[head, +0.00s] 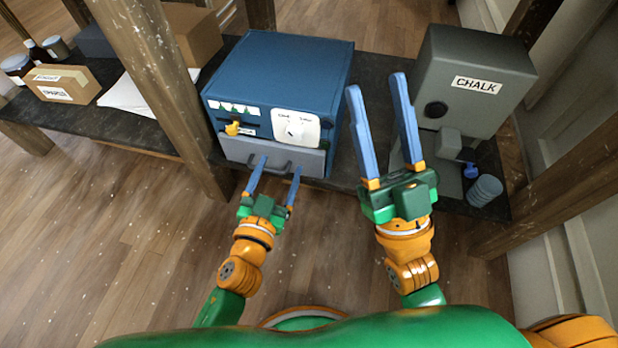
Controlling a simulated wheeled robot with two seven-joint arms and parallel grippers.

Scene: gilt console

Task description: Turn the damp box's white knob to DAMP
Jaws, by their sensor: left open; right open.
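The damp box (268,78) is a blue cabinet on the dark shelf. Its front carries a white dial plate (309,121) at the upper right, with the white knob (294,131) on it; the lettering is too small to read. A yellow knob (234,128) sits at the front's left, above a grey drawer front (250,152) with a dark handle. My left gripper (279,162) is open and empty, its fingers in front of the drawer, below the white knob. My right gripper (377,85) is open and empty, raised to the right of the damp box.
A grey CHALK box (468,85) with a dark round knob stands at the right, with a grey ribbed cylinder (484,191) before it. A wooden post (160,80) rises left of the damp box. A cardboard box (64,84) and jars sit far left.

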